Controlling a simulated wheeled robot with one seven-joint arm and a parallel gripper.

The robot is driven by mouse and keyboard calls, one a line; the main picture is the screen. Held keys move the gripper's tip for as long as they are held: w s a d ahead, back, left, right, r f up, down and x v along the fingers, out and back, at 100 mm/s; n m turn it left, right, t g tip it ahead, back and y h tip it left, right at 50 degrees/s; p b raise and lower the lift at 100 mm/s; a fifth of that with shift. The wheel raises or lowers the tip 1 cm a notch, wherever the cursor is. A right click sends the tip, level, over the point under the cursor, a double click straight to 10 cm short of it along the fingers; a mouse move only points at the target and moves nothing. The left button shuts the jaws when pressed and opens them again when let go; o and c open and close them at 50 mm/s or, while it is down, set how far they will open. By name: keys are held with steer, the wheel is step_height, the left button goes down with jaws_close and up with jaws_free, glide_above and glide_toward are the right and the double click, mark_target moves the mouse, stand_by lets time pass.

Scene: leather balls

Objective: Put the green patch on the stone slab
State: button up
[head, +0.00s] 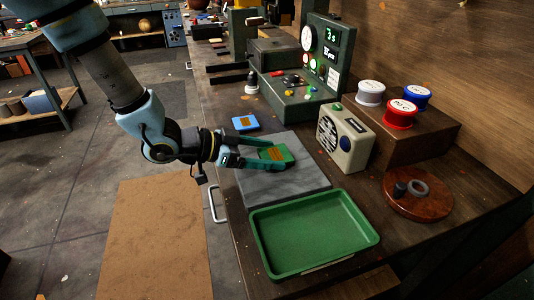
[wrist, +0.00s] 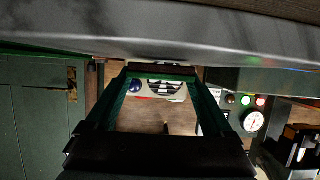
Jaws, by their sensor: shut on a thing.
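The green patch (head: 276,154), a flat green piece with an orange-brown square on top, is between the two fingers of my gripper (head: 268,153). The gripper is shut on it. My gripper reaches in from the left and holds the patch roughly level over the grey stone slab (head: 290,190). I cannot tell whether the patch touches the slab or is slightly above it. In the wrist view my gripper's fingers (wrist: 158,95) show from close up, and the slab's grey surface (wrist: 160,35) fills the top. The patch is hard to make out there.
A blue patch (head: 245,123) lies on the bench beyond the slab. A green tray (head: 315,235) stands empty at the slab's near side. A cream radio (head: 345,137) stands right of the slab. Spools (head: 401,114) sit on a wooden block, with a green instrument console (head: 300,95) behind.

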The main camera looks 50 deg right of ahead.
steer(key=shift+f, duration=0.25)
steer(key=shift+f, duration=0.15)
steer(key=o, duration=1.1)
steer(key=shift+w+a+r, duration=0.15)
steer(key=shift+r, duration=0.1)
steer(key=b+v, duration=0.1)
steer(key=v, duration=1)
steer(key=shift+w+a, duration=0.15)
steer(key=shift+a, duration=0.1)
